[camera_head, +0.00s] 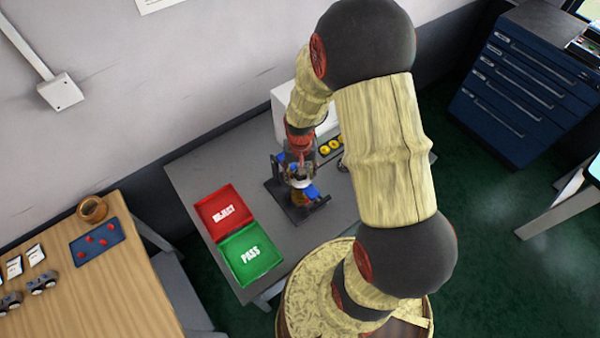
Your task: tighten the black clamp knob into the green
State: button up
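My arm reaches over the grey table (205,175) from the right. My gripper (300,178) points down at a dark fixture (297,212) with blue parts (312,191) on it. The gripper's fingers are small and blend with the fixture, so I cannot tell whether they are open, shut or touching it. I cannot make out the black clamp knob; it may be hidden by the gripper or too small to tell. No green scale or mark shows on the fixture. A green PASS tray (270,262) lies left of and nearer than the fixture.
A red REJECT tray (205,213) adjoins the green one. A white box (284,97) and a dark strip with yellow round pieces (326,147) stand behind the fixture. A wooden table (120,290) with small parts is at left; a blue drawer cabinet (515,90) is at right.

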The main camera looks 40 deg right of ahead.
jog(key=n, duration=0.3)
jog(key=shift+s+f+n, duration=0.1)
jog(key=shift+s+n, duration=0.1)
jog(key=shift+n, duration=0.2)
jog(key=n, duration=0.4)
jog(key=shift+w+n, duration=0.15)
jog(key=shift+n, duration=0.15)
jog(key=shift+c, duration=0.4)
jog(key=c, duration=1.1)
grip_shut()
